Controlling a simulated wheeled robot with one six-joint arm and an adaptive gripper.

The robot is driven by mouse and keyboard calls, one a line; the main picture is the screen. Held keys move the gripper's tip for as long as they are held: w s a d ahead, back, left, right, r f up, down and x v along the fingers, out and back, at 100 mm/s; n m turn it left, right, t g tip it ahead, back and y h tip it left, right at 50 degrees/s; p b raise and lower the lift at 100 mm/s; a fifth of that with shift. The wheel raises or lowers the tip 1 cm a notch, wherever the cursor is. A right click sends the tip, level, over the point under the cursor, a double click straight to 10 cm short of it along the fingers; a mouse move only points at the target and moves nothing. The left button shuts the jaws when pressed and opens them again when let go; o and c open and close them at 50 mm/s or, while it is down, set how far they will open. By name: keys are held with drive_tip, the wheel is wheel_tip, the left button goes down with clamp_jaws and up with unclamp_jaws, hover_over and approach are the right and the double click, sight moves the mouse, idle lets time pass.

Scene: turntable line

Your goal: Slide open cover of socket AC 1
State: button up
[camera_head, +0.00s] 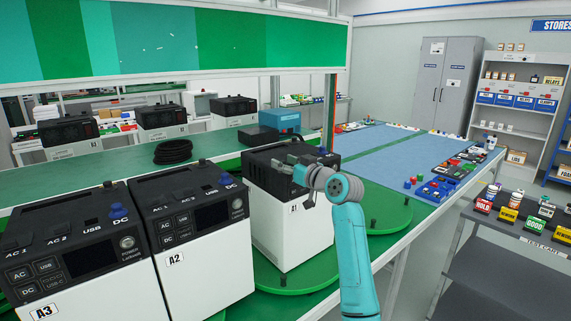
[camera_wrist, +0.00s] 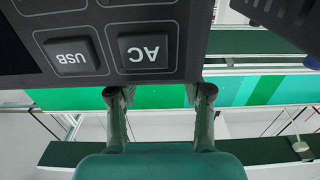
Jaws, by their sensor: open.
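The unit labelled A1 (camera_head: 292,235) is a white box with a black top on a green turntable disc. My gripper (camera_head: 293,168) is over its black top and hides much of its panel; I cannot make out its AC 1 cover. In the wrist view, an upside-down dark panel shows an AC button (camera_wrist: 143,52) and a USB button (camera_wrist: 73,57). My gripper's fingers (camera_wrist: 160,93) are apart, with nothing between them, near the panel edge by the AC button. Whether they touch the panel is unclear. No socket cover shows clearly in the wrist view.
Units A2 (camera_head: 205,262) and A3 (camera_head: 95,283) stand close together at left, with AC 1, AC 2, USB and DC markings. A black cable coil (camera_head: 173,152) lies on the green bench behind. A blue mat (camera_head: 385,148) with parts around it is at right.

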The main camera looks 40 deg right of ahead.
sight(284, 162)
clamp_jaws()
drive_tip(key=shift+w, duration=1.5)
unclamp_jaws()
